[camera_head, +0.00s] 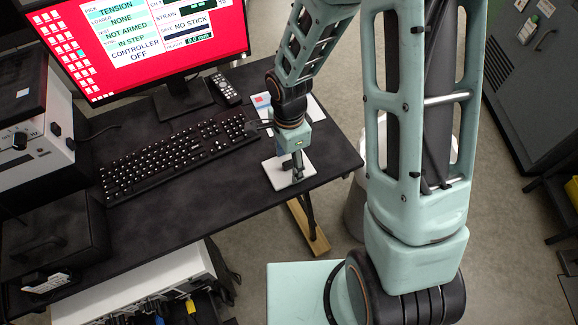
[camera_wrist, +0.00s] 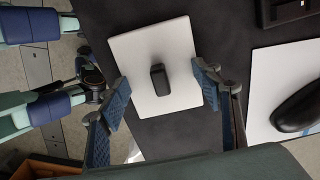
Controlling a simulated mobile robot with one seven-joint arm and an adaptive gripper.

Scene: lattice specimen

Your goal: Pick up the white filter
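The task's white filter looks to be the flat white square plate (camera_wrist: 138,52) that lies on the dark table. A small dark block (camera_wrist: 160,80) sits on the middle of the plate in the wrist view. In the head view the plate (camera_head: 275,175) is partly hidden by my gripper (camera_head: 297,172). In the wrist view my gripper (camera_wrist: 163,94) is open, with one blue-padded finger toward each side of the plate and the dark block between them. I cannot tell how high the fingertips are above the plate.
A black mouse (camera_wrist: 299,106) lies on a white pad (camera_wrist: 262,75) to the right in the wrist view. A keyboard (camera_head: 178,152), a phone-like handset (camera_head: 225,90) and a red-screened monitor (camera_head: 150,40) stand left of my gripper. The table's right edge is close by.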

